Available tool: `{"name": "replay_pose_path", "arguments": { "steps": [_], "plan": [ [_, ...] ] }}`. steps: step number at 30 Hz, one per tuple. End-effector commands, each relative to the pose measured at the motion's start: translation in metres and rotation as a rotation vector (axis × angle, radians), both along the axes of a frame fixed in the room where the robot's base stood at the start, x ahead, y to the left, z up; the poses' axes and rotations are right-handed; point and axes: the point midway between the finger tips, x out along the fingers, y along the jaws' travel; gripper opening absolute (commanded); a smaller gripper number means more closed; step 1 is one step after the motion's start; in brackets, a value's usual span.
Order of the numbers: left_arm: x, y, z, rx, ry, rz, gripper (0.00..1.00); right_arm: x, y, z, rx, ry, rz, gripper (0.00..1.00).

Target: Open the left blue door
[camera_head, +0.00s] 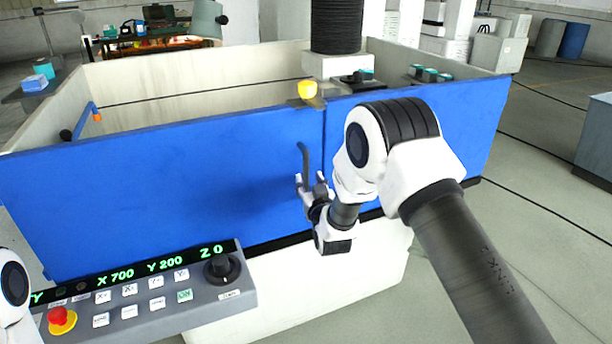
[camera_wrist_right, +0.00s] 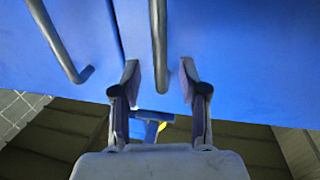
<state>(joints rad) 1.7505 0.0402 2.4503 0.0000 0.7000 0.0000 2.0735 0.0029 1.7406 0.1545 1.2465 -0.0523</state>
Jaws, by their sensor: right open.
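The left blue door (camera_head: 150,190) is a wide panel on the front of the pale machine tank. It stands shut, its right edge meeting the right blue door (camera_head: 450,125) at a narrow seam. Its grey bar handle (camera_head: 306,160) is near that edge. My right gripper (camera_head: 312,188) is at the lower part of this handle. In the right wrist view the handle (camera_wrist_right: 159,50) runs between the spread fingertips of my right gripper (camera_wrist_right: 160,82). The jaws are open, and I cannot tell whether a finger touches the bar. My left gripper is out of view.
A second bar handle (camera_wrist_right: 62,45) is on the right door. A yellow cap (camera_head: 307,89) sits at the top of the seam. A grey control panel (camera_head: 150,290) with a red button juts out at the lower left.

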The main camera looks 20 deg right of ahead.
Motion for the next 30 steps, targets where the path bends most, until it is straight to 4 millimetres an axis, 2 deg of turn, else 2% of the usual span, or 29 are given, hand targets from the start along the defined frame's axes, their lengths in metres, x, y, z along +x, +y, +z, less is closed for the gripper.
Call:
{"name": "replay_pose_path", "arguments": {
  "steps": [3, 6, 10, 16, 18, 20, 30],
  "plan": [
    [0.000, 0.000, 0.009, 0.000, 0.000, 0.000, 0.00, 0.024, -0.004, 0.002, 0.000, 0.000, 0.000, 0.43],
    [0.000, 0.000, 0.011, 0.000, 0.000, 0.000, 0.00, 0.039, -0.006, 0.001, -0.001, 0.001, 0.000, 0.43],
    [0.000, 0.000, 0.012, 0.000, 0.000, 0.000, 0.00, 0.048, -0.007, 0.000, -0.001, 0.003, 0.000, 0.43],
    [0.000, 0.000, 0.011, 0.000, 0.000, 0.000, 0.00, 0.048, -0.007, -0.001, 0.000, 0.004, 0.000, 0.43],
    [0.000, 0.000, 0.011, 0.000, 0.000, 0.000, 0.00, 0.048, -0.007, -0.001, 0.000, 0.004, 0.000, 0.19],
    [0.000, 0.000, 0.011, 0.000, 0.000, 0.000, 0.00, 0.048, -0.007, -0.001, 0.000, 0.004, 0.000, 0.00],
    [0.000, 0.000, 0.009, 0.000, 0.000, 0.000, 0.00, 0.048, -0.007, -0.002, 0.000, 0.004, 0.001, 0.00]
  ]
}}
